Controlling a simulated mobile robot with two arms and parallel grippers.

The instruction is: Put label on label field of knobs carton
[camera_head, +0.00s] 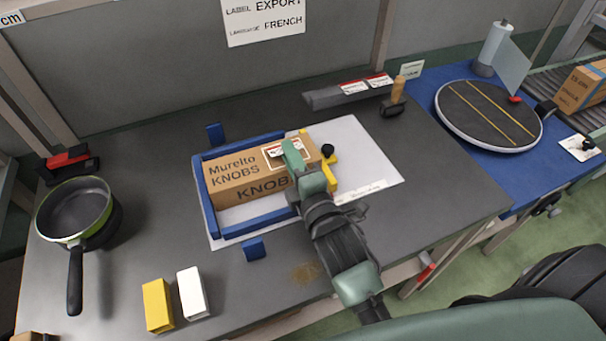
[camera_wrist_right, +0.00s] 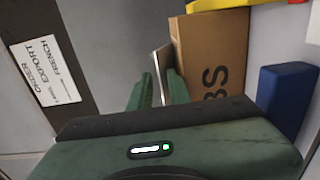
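The brown knobs carton (camera_head: 238,175), printed "Murello KNOBS", lies in a blue frame (camera_head: 207,207) on the table. A white-outlined label field (camera_head: 303,140) is at the right end of its top, partly covered by my gripper. My right gripper (camera_head: 286,151) is over this field. A small pale label (camera_head: 275,153) shows at its fingertips. In the right wrist view the fingers (camera_wrist_right: 160,92) hold the thin label (camera_wrist_right: 161,62) on edge beside the carton (camera_wrist_right: 212,55). I cannot tell whether the label touches the carton. My left gripper is out of view.
A yellow clamp (camera_head: 330,165) stands at the carton's right end. More labels (camera_head: 353,87) lie on a dark holder behind, beside a wooden-handled tool (camera_head: 397,92). A pan (camera_head: 75,212) is at left; yellow (camera_head: 157,305) and white (camera_head: 192,292) blocks stand in front. A sign (camera_head: 270,18) reads EXPORT, FRENCH.

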